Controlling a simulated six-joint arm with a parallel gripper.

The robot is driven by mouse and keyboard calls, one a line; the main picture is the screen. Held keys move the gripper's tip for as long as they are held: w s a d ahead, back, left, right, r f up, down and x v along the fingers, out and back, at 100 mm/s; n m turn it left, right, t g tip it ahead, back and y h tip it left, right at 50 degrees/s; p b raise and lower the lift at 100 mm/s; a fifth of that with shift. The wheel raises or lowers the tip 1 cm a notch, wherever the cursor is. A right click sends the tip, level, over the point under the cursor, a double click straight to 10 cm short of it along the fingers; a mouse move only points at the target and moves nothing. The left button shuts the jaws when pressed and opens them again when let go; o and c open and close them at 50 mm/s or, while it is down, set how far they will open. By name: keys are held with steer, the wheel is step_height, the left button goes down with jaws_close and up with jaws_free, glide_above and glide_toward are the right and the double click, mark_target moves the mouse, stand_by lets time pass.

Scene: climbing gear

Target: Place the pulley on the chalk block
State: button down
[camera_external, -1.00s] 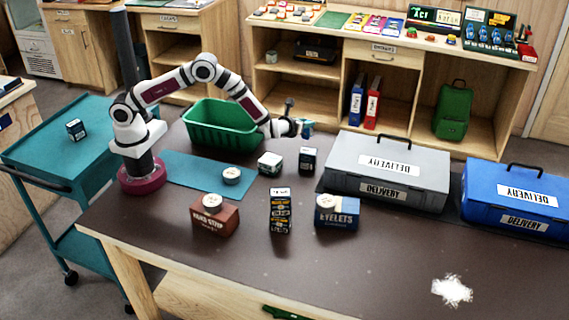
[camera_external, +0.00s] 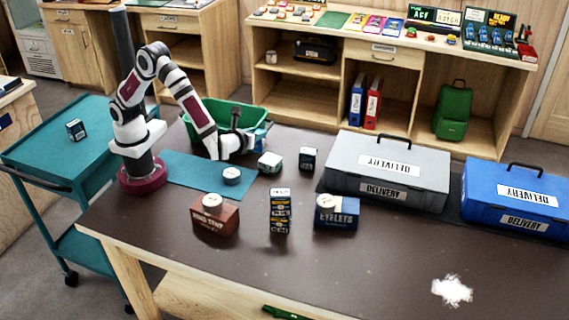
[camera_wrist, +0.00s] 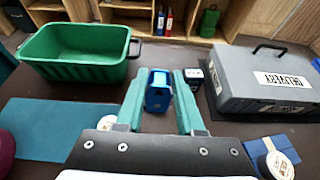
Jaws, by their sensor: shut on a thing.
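My gripper (camera_external: 256,137) is shut on a blue pulley and holds it above the table, near the green bin's right end. The pulley (camera_wrist: 158,92) shows between the two green fingers in the wrist view. A small white and teal block (camera_external: 270,162), which looks like the chalk block, lies on the dark table just below and right of the gripper in the external view. Its label is too small to read. I cannot make this block out in the wrist view. The pulley is apart from it.
A green bin (camera_wrist: 75,70) stands behind a teal mat (camera_wrist: 55,130). A small dark box (camera_external: 308,158) is right of the block. A grey case (camera_external: 425,165) and a blue case (camera_external: 520,190) stand farther right. Red, black and blue boxes stand in front.

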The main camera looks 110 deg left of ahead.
steer(key=s+d, duration=0.1)
glide_above(269, 161)
step_height(269, 161, down, 10)
steer(key=shift+s+r, duration=0.1)
steer(key=shift+f, duration=0.4)
steer(key=c, duration=0.5)
jaws_free()
steer(key=shift+f, duration=0.1)
